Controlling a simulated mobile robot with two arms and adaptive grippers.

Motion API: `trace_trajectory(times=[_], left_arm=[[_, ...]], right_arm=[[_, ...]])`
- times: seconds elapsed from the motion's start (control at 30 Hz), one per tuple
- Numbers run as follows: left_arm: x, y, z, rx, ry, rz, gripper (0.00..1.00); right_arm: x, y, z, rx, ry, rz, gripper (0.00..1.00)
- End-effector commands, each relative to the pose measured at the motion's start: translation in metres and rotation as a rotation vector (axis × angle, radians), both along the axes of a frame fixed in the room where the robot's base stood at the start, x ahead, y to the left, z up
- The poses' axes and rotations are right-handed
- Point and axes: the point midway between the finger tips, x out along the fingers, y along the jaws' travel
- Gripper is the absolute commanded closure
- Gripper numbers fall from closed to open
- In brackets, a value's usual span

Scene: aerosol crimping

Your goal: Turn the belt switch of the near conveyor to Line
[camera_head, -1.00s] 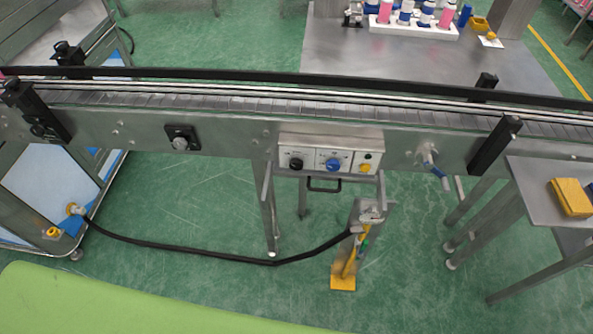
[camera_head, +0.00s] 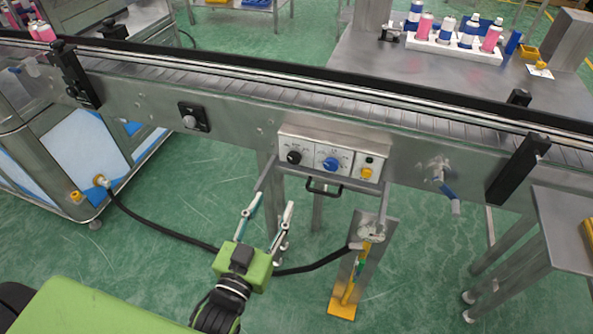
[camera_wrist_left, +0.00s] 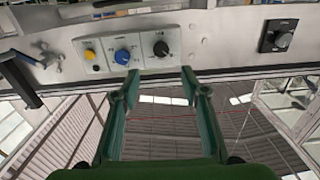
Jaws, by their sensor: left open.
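The near conveyor (camera_head: 240,128) has a control box (camera_head: 330,155) on its side with a black knob (camera_head: 293,157), a blue knob (camera_head: 330,163) and a yellow knob (camera_head: 366,173). The labels are too small to read, so I cannot tell which knob is the belt switch. The wrist view shows the black knob (camera_wrist_left: 161,48), blue knob (camera_wrist_left: 122,57) and yellow knob (camera_wrist_left: 90,54) ahead of the fingers. My left gripper (camera_head: 269,207) is open and empty, below and left of the box and apart from it. My right gripper is not in view.
A black handle (camera_head: 324,188) hangs under the box. A separate dark square switch (camera_head: 194,117) sits left on the conveyor side. A yellow-footed pedal stand (camera_head: 352,275) with a black hose stands below. A blue-handled valve (camera_head: 445,190) sticks out at right.

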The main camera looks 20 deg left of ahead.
Motion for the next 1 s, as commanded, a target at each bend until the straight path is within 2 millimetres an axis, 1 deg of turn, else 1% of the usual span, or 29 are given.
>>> trace_trajectory(times=[0.03,0.13,0.27,0.5,0.7,0.83,1.0], left_arm=[[0.002,0.001,0.003,0.001,-0.007,0.002,0.59],[0.01,0.0,0.005,0.001,-0.009,0.002,0.59],[0.03,-0.001,0.006,0.0,-0.011,0.001,0.59],[0.077,-0.002,0.006,0.001,-0.01,0.001,0.59],[0.112,-0.003,0.005,0.001,-0.008,0.001,0.59],[0.127,-0.004,0.004,0.0,-0.006,0.0,0.59],[0.137,-0.004,0.003,0.0,-0.005,0.001,0.59]], right_arm=[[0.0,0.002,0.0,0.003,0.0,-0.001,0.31],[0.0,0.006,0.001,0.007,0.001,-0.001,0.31],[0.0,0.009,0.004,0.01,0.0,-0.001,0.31],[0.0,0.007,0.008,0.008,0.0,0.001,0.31],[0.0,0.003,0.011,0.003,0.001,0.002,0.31],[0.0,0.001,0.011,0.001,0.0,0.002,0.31],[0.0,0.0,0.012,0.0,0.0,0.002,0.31]])
